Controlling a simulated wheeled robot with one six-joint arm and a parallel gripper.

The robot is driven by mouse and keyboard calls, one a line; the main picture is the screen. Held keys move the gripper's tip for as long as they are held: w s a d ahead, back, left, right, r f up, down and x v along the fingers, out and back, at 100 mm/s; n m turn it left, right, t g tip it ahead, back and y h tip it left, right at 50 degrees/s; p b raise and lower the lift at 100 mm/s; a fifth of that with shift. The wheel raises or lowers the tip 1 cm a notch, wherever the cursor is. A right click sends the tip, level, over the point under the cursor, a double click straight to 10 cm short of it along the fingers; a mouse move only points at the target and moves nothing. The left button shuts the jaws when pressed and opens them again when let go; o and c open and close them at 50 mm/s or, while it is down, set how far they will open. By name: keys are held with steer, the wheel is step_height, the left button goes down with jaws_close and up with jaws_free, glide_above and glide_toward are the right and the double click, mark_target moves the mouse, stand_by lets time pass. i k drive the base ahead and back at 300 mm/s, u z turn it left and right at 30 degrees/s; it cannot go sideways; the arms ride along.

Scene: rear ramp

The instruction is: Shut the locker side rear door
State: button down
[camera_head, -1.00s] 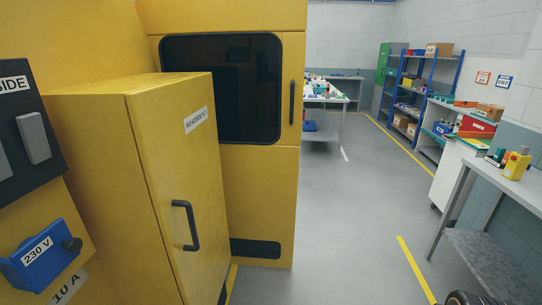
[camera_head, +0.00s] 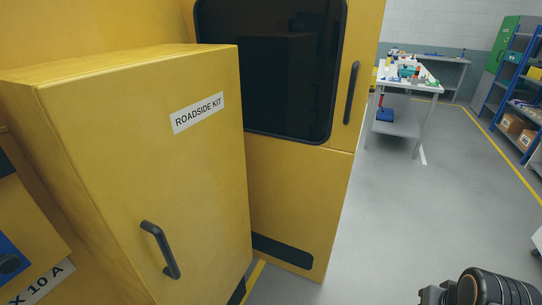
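A tall yellow door (camera_head: 297,190) with a dark window (camera_head: 268,75) stands behind the yellow locker, swung out from the vehicle body. A black vertical handle (camera_head: 351,93) sits near its right edge. The locker (camera_head: 190,165) in front is marked "ROADSIDE KIT" and has its own black handle (camera_head: 160,250); its front looks shut. The locker hides the door's lower left part. A black rounded part of my arm shows at the bottom right edge. My gripper's fingers are not recognisable in this view.
A blue box (camera_head: 12,262) is at the lower left. Grey floor (camera_head: 400,210) is clear right of the door. A white workbench (camera_head: 408,82) with small items stands farther back. Blue shelving (camera_head: 515,85) and a green cabinet (camera_head: 507,42) are at the right.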

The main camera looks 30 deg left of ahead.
mark_target(306, 67)
steer(key=u, duration=0.95)
steer(key=i, duration=0.9)
steer(key=u, duration=1.05)
